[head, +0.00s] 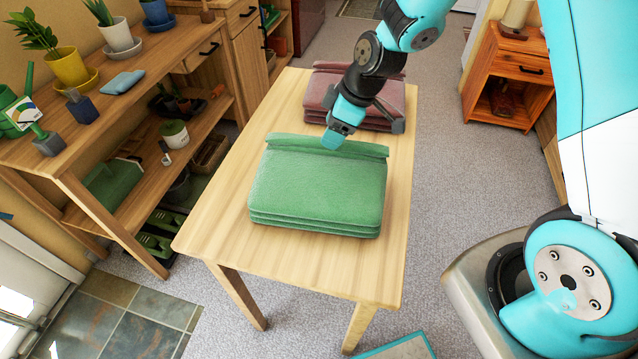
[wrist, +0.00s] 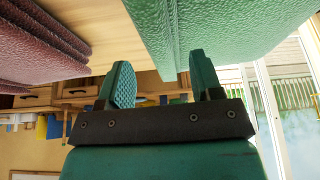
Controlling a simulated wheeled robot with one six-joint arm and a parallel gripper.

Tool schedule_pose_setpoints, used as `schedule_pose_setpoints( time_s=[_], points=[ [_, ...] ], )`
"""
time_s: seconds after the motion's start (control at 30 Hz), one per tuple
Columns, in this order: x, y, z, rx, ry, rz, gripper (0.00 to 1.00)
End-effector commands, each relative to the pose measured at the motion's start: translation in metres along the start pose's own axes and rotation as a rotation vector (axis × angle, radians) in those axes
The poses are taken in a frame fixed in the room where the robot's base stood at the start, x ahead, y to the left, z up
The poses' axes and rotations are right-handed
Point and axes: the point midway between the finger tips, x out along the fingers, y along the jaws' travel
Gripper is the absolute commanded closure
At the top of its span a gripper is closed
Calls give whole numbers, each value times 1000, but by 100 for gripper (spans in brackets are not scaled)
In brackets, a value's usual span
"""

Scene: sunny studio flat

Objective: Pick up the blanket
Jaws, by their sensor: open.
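A folded green blanket (head: 318,190) lies flat on the near part of the wooden table in the head view. It also fills the upper right of the wrist view (wrist: 225,25). A folded dark-red blanket (head: 385,103) lies behind it, partly covered by my arm, and shows at the upper left of the wrist view (wrist: 38,45). My gripper (head: 338,135) is at the green blanket's far edge, on the side facing the red one. In the wrist view my gripper (wrist: 162,75) is open with nothing between its fingers. I cannot tell whether its fingers touch the green blanket.
The wooden table (head: 215,235) has bare top around the blankets. A wooden shelf bench (head: 130,160) with potted plants and garden tools stands at the left. A small wooden cabinet (head: 512,70) stands at the upper right. Carpet (head: 440,190) lies clear right of the table.

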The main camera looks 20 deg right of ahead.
Motion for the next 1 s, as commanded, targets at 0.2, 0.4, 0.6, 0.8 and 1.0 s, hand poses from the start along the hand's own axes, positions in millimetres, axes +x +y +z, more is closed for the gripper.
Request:
schedule_pose_setpoints(
  time_s=[0.2, 0.4, 0.6, 0.8, 1.0],
  points=[
    [21, 0, 0, 0, -1, 1, 40],
    [22, 0, 0, 1, 0, 2, 40],
    [22, 0, 0, 1, 0, 1, 84],
    [22, 0, 0, 1, 0, 1, 100],
    [21, 0, 0, 1, 0, 1, 100]
  ],
)
